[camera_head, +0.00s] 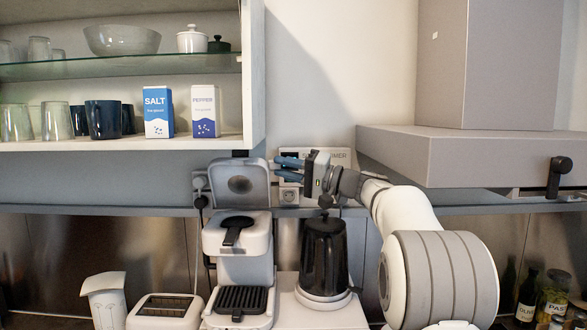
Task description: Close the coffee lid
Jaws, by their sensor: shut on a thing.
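The coffee machine (238,262) is white and grey and stands on the counter left of centre. Its coffee lid (240,186) is raised and stands upright at the back of the machine top, with its inner side facing me. A black part (236,228) shows on top of the machine below it. My gripper (277,168) reaches in from the right, with its blue fingers at the right edge of the lid. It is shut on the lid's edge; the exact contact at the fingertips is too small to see.
A black kettle (324,255) stands on a white base right of the machine, below my wrist. A toaster (165,311) is at the left. A shelf with a salt box (158,112) and cups hangs above left. A grey range hood (470,157) juts out above right.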

